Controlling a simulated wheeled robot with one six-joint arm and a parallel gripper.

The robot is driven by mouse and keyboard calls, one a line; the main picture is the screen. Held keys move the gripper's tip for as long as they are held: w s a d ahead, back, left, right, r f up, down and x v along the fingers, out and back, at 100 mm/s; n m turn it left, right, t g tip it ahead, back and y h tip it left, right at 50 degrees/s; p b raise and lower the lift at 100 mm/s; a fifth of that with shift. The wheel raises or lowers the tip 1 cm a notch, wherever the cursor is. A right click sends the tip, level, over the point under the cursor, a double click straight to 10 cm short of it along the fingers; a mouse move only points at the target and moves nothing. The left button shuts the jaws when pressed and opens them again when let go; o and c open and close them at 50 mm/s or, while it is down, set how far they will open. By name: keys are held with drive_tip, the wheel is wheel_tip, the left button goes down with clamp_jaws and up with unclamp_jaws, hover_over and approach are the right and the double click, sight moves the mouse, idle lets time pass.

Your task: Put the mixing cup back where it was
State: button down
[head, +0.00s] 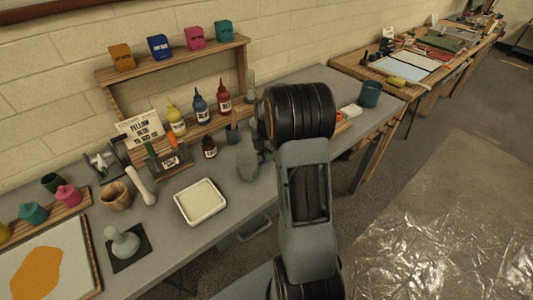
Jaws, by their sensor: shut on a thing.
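My gripper (262,147) is only partly in view, mostly hidden behind my black and grey wrist, above the right part of the grey bench. It is shut on a grey rounded thing (247,164), which I take to be the mixing cup. The cup's rim and the fingertips cannot be made out clearly. I cannot tell whether the cup touches the bench. A dark pot (232,132) with a brush in it stands just behind and to its left.
A white tray (200,216) lies left of the cup, with a brown cup (115,195) farther left. Paint bottles (201,109) line the shelf behind. Bare bench shows between the white tray and my gripper.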

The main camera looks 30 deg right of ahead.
drive_tip(key=shift+f, duration=0.25)
drive_tip(key=shift+f, duration=0.15)
drive_tip(key=c, duration=1.1)
unclamp_jaws()
drive_tip(key=shift+o, duration=0.2)
